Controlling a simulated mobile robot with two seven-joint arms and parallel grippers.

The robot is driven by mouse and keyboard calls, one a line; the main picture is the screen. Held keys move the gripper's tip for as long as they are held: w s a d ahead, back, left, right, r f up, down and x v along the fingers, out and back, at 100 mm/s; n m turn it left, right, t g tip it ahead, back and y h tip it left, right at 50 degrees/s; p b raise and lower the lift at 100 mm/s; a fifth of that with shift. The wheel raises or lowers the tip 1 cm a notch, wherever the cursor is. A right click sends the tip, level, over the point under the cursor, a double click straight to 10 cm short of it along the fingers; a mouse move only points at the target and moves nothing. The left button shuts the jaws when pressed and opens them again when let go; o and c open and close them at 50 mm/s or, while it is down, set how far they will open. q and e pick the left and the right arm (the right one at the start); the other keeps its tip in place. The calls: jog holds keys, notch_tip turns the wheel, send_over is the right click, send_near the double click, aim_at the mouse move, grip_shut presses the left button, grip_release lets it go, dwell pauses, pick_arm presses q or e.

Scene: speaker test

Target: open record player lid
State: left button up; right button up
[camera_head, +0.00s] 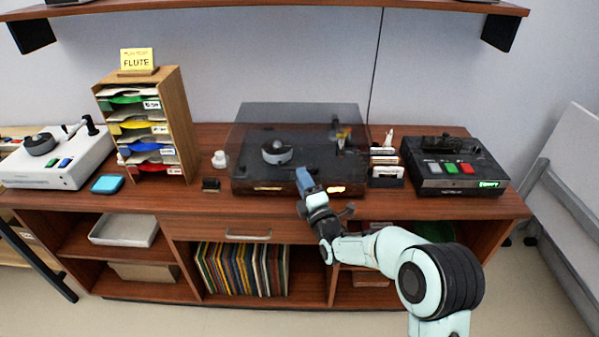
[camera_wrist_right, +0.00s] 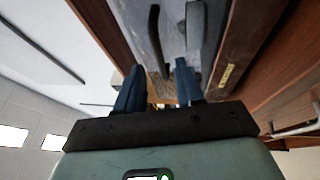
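The record player (camera_head: 250,187) stands on the middle of the wooden cabinet. Its smoky see-through lid (camera_head: 290,112) shows as a dark tinted panel above and behind the deck; I cannot tell its exact angle. A round silver-black piece (camera_head: 276,151) shows on the deck. My right gripper (camera_head: 304,181) is at the player's front edge, right of its middle; contact is not clear. In the right wrist view its two blue fingers (camera_wrist_right: 159,82) are apart, with nothing clearly held between them. My left gripper is not in view.
A tape deck (camera_head: 455,168) stands right of the player, with a small card holder (camera_head: 386,172) between. A paper sorter (camera_head: 180,125), a white knob (camera_head: 219,160) and a white device (camera_head: 62,160) are at left. A shelf (camera_head: 260,3) hangs above.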

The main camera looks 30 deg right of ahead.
jog(key=shift+x, duration=1.7)
grip_shut()
jog(key=shift+f, duration=0.15)
